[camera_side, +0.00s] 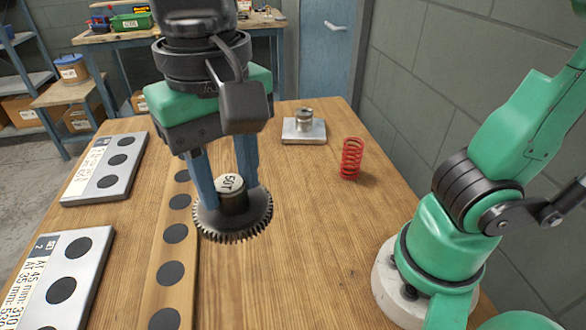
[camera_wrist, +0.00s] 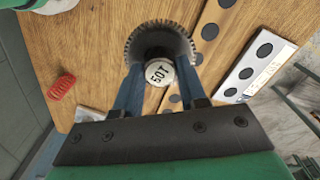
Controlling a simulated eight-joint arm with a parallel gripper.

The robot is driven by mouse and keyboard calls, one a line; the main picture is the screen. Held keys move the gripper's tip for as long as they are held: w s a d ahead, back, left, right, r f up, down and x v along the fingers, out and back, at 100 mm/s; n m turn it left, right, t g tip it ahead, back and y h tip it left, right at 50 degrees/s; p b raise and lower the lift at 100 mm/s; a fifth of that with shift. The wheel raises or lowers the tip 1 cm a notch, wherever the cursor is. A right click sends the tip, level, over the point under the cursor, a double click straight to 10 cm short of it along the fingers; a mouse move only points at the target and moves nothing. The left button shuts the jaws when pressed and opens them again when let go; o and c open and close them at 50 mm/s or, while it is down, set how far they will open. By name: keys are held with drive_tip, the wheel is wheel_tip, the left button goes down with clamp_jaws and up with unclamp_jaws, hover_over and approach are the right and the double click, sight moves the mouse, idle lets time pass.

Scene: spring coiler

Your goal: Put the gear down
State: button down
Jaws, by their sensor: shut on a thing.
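The gear (camera_side: 234,222) is a dark toothed disc with a hub whose pale top reads "50T". My gripper (camera_side: 230,185) points down with its two blue fingers shut on the hub, one on each side. In the side view the gear hangs over the wooden table (camera_side: 300,240), to the right of a wooden strip with black round spots. How high it is above the table I cannot tell. In the wrist view the gear (camera_wrist: 160,42) shows beyond the blue fingers (camera_wrist: 160,76), its hub between them.
A wooden strip (camera_side: 168,255) with dark spots lies left of the gear. Two metal plates with spots and printed labels, a far one (camera_side: 106,168) and a near one (camera_side: 62,275), lie farther left. A red spring (camera_side: 351,158) and a metal block (camera_side: 304,130) stand behind right.

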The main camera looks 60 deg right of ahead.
drive_tip(key=w+d+r+m, duration=0.1)
drive_tip(key=w+d+m, duration=0.3)
drive_tip(key=w, duration=0.4)
drive_tip(key=w+d+r+m, duration=0.1)
drive_tip(key=w+d+m, duration=0.3)
drive_tip(key=w, duration=0.3)
drive_tip(key=w+d+f+m, duration=0.2)
drive_tip(key=w+d+m, duration=0.55)
drive_tip(key=d, duration=0.55)
drive_tip(key=shift+n, duration=0.45)
wheel_tip(320, 180, down, 20)
drive_tip(key=shift+w+f, duration=0.1)
drive_tip(key=shift+c, duration=2.4)
unclamp_jaws()
drive_tip(key=shift+f, duration=0.1)
